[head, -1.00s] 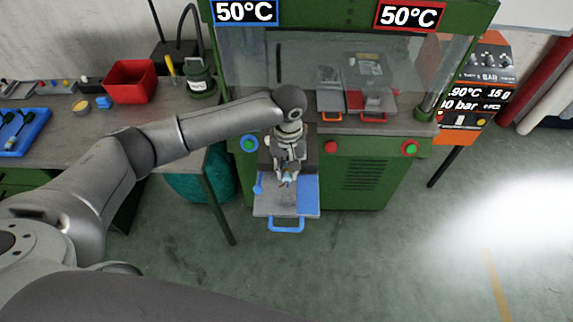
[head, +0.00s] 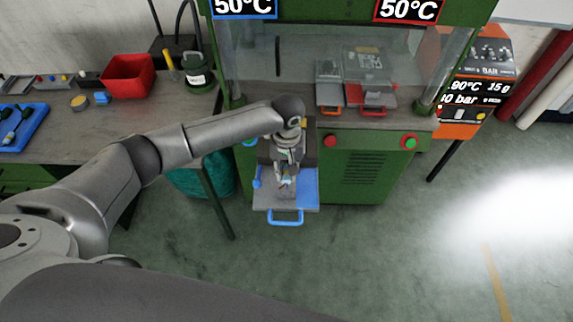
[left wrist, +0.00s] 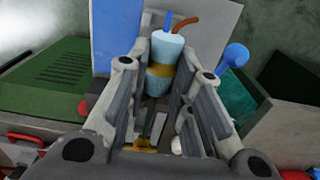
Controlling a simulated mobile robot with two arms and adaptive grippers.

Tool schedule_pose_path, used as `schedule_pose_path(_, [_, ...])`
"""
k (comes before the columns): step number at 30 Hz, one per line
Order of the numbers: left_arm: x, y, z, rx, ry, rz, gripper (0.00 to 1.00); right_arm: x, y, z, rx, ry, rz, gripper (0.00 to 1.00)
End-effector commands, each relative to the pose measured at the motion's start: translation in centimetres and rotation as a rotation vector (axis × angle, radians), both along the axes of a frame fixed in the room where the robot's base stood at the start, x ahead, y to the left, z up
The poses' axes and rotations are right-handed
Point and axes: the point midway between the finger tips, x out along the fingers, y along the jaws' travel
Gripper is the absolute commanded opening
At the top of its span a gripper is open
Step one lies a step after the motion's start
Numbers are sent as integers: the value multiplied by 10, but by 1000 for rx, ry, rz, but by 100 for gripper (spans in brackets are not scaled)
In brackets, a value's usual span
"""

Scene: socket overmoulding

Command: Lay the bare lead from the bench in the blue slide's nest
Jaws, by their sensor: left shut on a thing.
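My left gripper (head: 287,182) is over the pulled-out blue slide (head: 305,190), a grey and blue plate with a blue front handle. It is shut on the bare lead, which shows in the left wrist view as a pale blue body (left wrist: 167,52) with a gold band and blue and red-brown wire ends. The lead lies between the two fingers (left wrist: 158,75). In the head view only a small pale bit of it shows at the fingertips. The nest is mostly hidden by the gripper; I cannot tell whether the lead touches it. My right gripper is out of view.
The green press (head: 365,170) stands behind the slide, with a red-handled slide (head: 376,108) inside. The bench (head: 140,122) at left carries a red bin (head: 127,76) and a blue tray (head: 36,122). Floor before the slide is clear.

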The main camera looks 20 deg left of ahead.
Motion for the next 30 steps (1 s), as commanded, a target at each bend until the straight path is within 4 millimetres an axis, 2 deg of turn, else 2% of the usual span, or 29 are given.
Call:
schedule_pose_path(15, [0,0,-36,0,0,1,0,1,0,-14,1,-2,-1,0])
schedule_pose_path(30, [-1,0,-44,1,2,0,0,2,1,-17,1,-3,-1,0])
